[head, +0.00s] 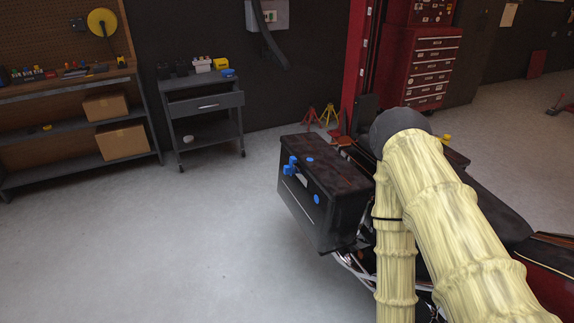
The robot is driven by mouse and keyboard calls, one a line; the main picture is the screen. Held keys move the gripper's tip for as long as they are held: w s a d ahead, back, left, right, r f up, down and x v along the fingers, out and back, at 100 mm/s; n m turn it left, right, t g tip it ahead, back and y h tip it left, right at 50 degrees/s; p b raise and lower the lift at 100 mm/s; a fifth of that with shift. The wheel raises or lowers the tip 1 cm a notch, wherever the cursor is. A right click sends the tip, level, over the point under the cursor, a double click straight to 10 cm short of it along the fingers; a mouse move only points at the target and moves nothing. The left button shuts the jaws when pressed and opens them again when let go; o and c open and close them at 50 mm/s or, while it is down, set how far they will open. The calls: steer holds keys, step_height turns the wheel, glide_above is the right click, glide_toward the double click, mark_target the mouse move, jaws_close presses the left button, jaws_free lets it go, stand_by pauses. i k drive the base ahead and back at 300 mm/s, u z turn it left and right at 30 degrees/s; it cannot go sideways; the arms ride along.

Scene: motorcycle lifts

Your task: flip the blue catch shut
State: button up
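A black case (345,204) with a worn, rust-marked top sits at the end of a motorcycle lift or bike, left of my arm. A blue piece (290,166) stands out at its upper left edge. A small blue part (309,159) lies on its top, and a round blue part (316,199) is on its side face. I cannot tell for sure which is the catch, or whether it is open or shut. My arm, in pale yellow sleeves, covers the area right of the case. My gripper is not in view.
Dark and red bodywork (549,254) lies behind and right of my arm. Red and yellow stands (328,115) and a red tool cabinet (428,66) stand at the back. A grey cart (203,104) and a workbench (70,90) line the left wall. The floor left of the case is clear.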

mark_target(289, 170)
steer(key=z, duration=0.75)
steer(key=i, duration=1.45)
steer(key=u, duration=1.9)
